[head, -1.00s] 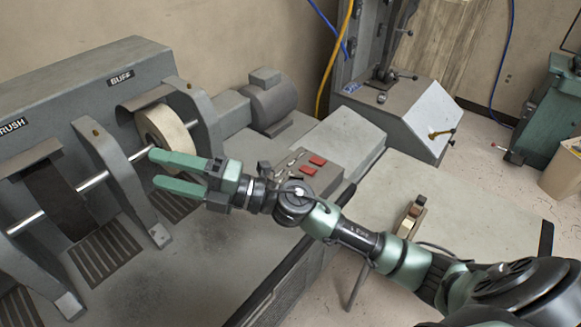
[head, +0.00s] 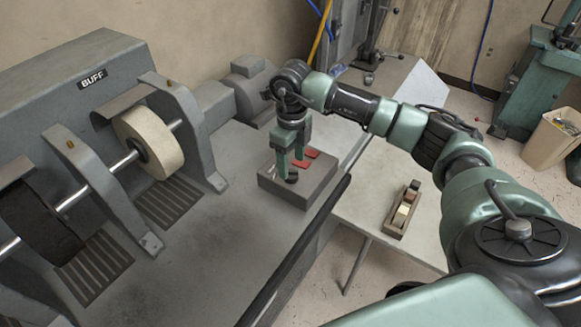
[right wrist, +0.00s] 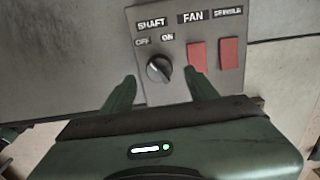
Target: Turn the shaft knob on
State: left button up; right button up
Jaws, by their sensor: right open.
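The shaft knob (right wrist: 158,68) is a round dark knob on the grey control box, under the words SHAFT, OFF and ON in the right wrist view. Its raised grip slants from upper left to lower right, its upper end toward the OFF side. In the head view the dark knob (head: 292,178) shows beside my fingers. My right gripper (head: 291,167) points down at the control box (head: 318,190). In the right wrist view its open fingers (right wrist: 160,76) stand on either side of the knob, with visible gaps. My left gripper is not in view.
Two red switches (right wrist: 198,56) (right wrist: 230,53) sit right of the knob, the nearer one close to my right finger. The buffing wheel (head: 150,142) and its grey guards stand to the left. A motor (head: 250,88) is behind. The bench front is clear.

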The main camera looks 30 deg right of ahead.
aim_at(291, 171)
jog(key=shift+f, duration=1.9)
grip_shut()
